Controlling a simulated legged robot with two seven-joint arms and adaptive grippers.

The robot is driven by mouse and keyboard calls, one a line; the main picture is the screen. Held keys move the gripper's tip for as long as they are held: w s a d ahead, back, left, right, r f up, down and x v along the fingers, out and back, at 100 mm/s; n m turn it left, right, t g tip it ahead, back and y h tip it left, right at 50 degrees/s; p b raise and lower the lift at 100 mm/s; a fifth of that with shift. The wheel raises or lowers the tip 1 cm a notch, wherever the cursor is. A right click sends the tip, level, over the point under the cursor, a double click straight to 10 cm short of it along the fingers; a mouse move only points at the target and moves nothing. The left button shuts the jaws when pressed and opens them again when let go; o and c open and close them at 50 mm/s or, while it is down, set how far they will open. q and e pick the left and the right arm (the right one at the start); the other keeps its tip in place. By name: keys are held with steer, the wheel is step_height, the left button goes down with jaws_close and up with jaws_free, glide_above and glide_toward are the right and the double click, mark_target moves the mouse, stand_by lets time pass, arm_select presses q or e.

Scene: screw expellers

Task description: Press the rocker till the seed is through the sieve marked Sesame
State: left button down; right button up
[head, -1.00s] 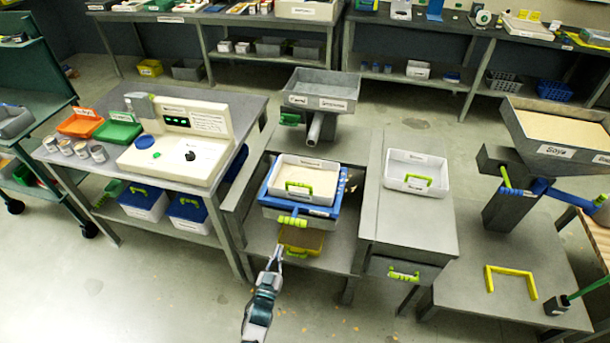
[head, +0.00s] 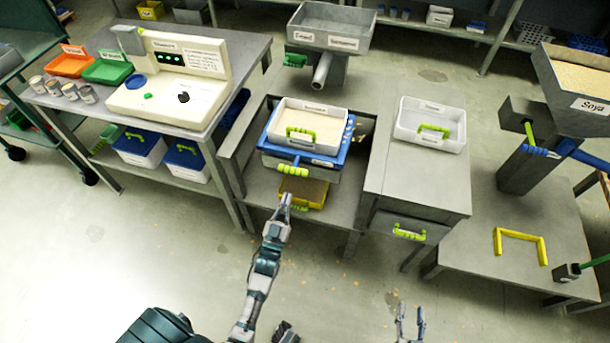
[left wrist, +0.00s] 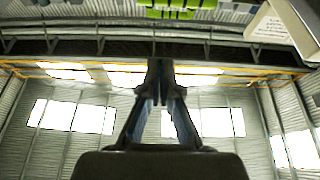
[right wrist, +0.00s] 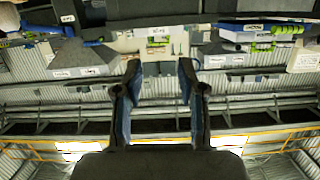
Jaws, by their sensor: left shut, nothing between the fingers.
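A white tray of pale seed (head: 298,119) with a green handle sits on a blue frame (head: 270,147) on the middle bench; its label is too small to read. A cream control panel (head: 190,60) stands on the left table, with green lights, a green button (head: 148,96) and a dark control (head: 183,97); I cannot tell which is the rocker. My left gripper (head: 286,197) is shut and empty, in front of a yellow tray (head: 312,192) under the frame. My right gripper (head: 410,318) is open and empty over the floor at the bottom.
A grey hopper (head: 330,38) with a spout stands behind the seed tray. An empty-looking white tray (head: 430,123) is on the right bench. A hopper marked Soya (head: 590,104) and a yellow bracket (head: 520,247) are further right. The floor in front is clear apart from scattered bits.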

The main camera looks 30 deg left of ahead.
arm_select(q)
steer(key=shift+w+d+f+t+y+b, duration=0.15)
steer(key=shift+d+f+t+y+b, duration=0.2)
steer(key=shift+b, duration=0.85)
steer(key=shift+w+d+f+t+y+b, duration=0.15)
steer(key=shift+d+t+b, duration=0.3)
steer(key=shift+b, duration=0.75)
arm_select(e)
steer(key=s+r+m+t+y, duration=0.1)
steer(key=s+r+t, duration=0.2)
steer(key=r+t, duration=0.7)
steer(key=shift+s+r+y, duration=0.15)
steer(key=shift+r+y, duration=0.15)
steer(key=shift+r, duration=1.55)
arm_select(q)
steer(key=shift+a, duration=0.1)
arm_select(e)
steer(key=shift+a, duration=0.1)
